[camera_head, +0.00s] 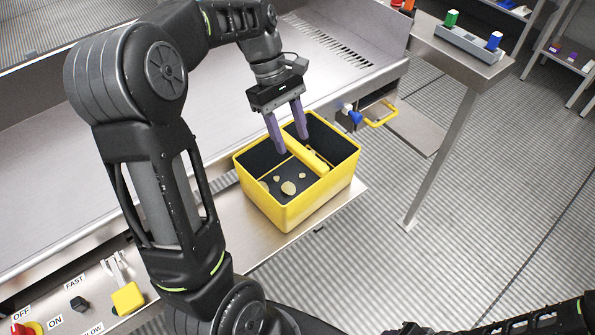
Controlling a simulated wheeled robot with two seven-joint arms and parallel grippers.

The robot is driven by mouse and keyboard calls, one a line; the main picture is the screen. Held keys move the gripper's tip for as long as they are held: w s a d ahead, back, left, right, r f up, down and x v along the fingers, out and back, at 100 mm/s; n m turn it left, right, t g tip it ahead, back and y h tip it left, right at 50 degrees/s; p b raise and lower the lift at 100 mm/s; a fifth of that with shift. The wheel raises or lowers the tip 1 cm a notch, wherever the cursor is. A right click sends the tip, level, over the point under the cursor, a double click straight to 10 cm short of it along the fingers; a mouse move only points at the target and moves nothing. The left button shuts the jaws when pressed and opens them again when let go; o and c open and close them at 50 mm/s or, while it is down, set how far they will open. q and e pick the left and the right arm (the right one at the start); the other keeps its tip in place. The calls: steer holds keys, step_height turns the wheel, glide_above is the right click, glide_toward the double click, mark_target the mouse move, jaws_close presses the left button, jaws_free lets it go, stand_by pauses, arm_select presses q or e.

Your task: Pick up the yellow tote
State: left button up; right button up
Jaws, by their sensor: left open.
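The yellow tote (283,215) is an open box with a dark inside and a thick yellow handle bar (308,156) across its middle. Several pale, rounded pieces (288,188) lie on its floor in the near-left half. It sits upright on a metal ledge. My left gripper (292,144) points down over the tote, with its purple fingers spread apart and empty. The fingertips are around the far-left end of the handle bar, one on either side; I cannot tell whether they touch it. My right gripper is not in view; only part of that dark arm shows at the bottom right.
The metal ledge (262,246) runs beneath the tote, along a large steel trough (50,190). A side table (450,62) with coloured cylinders stands at the top right.

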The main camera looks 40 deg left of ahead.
arm_select(q)
steer(key=shift+x, duration=1.35)
steer(key=x, duration=0.2)
steer(key=p+x, duration=0.1)
steer(key=x, duration=0.2)
steer(key=shift+w+f, duration=0.1)
steer(key=shift+w, duration=0.15)
steer(key=shift+f, duration=0.2)
steer(key=shift+c, duration=0.5)
jaws_close()
stand_by(0.5)
